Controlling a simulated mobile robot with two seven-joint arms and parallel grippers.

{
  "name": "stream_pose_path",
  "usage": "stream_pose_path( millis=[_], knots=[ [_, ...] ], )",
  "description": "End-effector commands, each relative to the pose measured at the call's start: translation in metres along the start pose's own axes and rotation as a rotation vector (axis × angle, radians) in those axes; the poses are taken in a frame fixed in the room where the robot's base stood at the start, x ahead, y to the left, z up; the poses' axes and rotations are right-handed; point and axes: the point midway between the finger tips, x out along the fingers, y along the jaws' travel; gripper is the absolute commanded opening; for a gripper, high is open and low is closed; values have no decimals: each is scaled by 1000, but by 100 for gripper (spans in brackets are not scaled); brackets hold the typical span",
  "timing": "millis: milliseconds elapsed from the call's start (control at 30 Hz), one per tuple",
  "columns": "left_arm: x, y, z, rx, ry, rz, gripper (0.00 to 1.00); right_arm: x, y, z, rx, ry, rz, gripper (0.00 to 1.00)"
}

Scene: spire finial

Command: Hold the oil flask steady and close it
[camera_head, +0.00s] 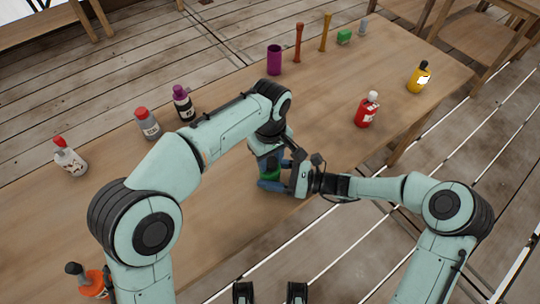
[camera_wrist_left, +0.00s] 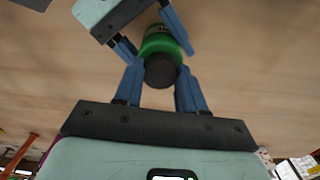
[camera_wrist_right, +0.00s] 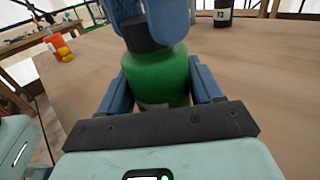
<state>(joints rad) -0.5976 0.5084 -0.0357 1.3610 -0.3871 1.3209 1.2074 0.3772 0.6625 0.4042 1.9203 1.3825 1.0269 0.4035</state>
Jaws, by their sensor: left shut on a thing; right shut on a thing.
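The oil flask is a green bottle (camera_wrist_right: 158,78) with a black cap (camera_wrist_right: 148,34) at its top. It stands upright near the front edge of the table; in the head view only a bit of green (camera_head: 268,174) shows between the grippers. My right gripper (camera_head: 274,176) is shut around the green body from the side. My left gripper (camera_head: 269,158) comes down from above and is shut on the black cap, which also shows in the left wrist view (camera_wrist_left: 160,71). I cannot tell whether the cap is fully seated.
A red bottle (camera_head: 366,112) and a yellow bottle (camera_head: 419,78) stand to the right. Several bottles, including a purple-capped one (camera_head: 183,103), stand to the left. A purple cup (camera_head: 274,60) is at the back edge. The wooden table (camera_head: 330,85) is clear between them.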

Motion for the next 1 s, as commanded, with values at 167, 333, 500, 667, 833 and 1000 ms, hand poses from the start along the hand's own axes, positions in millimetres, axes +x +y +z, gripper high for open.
stream_pose_path(
  millis=[167, 333, 500, 667, 833, 1000],
  knots=[
    [1, 0, 0, 46, 0, -1, 12, 0, 0, 0, 0, 0, 0, 0],
    [1, -1, 0, 348, 0, -1, 12, 0, 0, 0, 0, 0, 0, 0],
    [1, -1, -1, 757, -1, -1, 12, 0, 0, 0, 0, 0, 0, 0],
    [1, -1, -1, 1141, -1, 0, 12, 0, 0, 0, 0, 0, 0, 0],
    [2, -1, 0, 1550, 0, 1, 12, 0, 0, 0, 0, 0, 0, 0],
    [2, -1, 0, 1957, -1, 1, 12, 0, 0, 0, 0, 1, 0, 0]
  ],
)
